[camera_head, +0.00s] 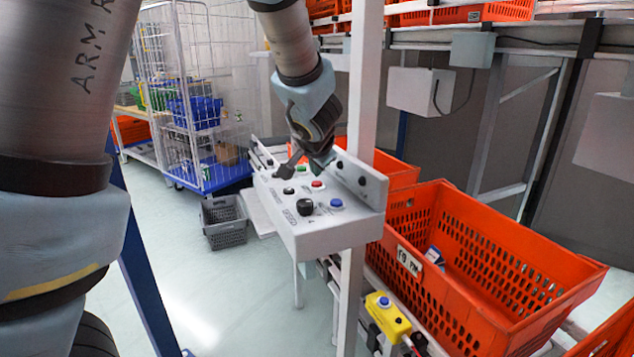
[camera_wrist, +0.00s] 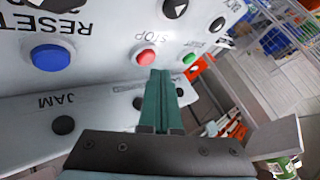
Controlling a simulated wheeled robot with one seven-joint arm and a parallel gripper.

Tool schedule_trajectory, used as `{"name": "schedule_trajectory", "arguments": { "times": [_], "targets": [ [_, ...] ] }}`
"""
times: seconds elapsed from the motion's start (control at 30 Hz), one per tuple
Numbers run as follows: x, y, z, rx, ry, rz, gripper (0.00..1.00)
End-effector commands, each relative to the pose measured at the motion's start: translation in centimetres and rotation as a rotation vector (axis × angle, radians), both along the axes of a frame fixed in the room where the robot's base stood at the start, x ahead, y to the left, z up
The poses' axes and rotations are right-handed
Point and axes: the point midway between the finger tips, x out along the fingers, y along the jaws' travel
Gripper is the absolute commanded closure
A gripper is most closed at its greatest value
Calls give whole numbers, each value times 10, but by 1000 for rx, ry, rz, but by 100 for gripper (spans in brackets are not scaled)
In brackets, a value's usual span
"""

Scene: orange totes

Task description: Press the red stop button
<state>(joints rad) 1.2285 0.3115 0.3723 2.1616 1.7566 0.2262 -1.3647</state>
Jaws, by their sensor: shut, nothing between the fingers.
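The red stop button (camera_head: 317,184) sits on a white control panel (camera_head: 292,236) in the head view. In the wrist view the red button (camera_wrist: 146,57) lies beside the word STOP, just above and left of my fingertips. My gripper (camera_head: 322,161) is over the far part of the panel, pointing down. In the wrist view my gripper (camera_wrist: 162,74) shows two teal fingers closed together and empty. The tips look close to the red button but beside it, not over it. How high they are above the panel is hard to tell.
A green button (camera_wrist: 190,59) and a blue button (camera_wrist: 51,57) flank the red one. A black knob (camera_head: 305,207) stands nearer. An upright plate with black buttons (camera_head: 361,181) rises along the panel's right side, by a white post (camera_head: 366,80). Orange totes (camera_head: 480,260) stand right.

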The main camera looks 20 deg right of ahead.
Motion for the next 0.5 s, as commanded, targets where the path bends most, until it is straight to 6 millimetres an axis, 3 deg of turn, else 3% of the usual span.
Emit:
{"name": "schedule_trajectory", "arguments": {
  "times": [0.5],
  "targets": [
    [0,0,46,-1,0,0,100]
  ]
}}
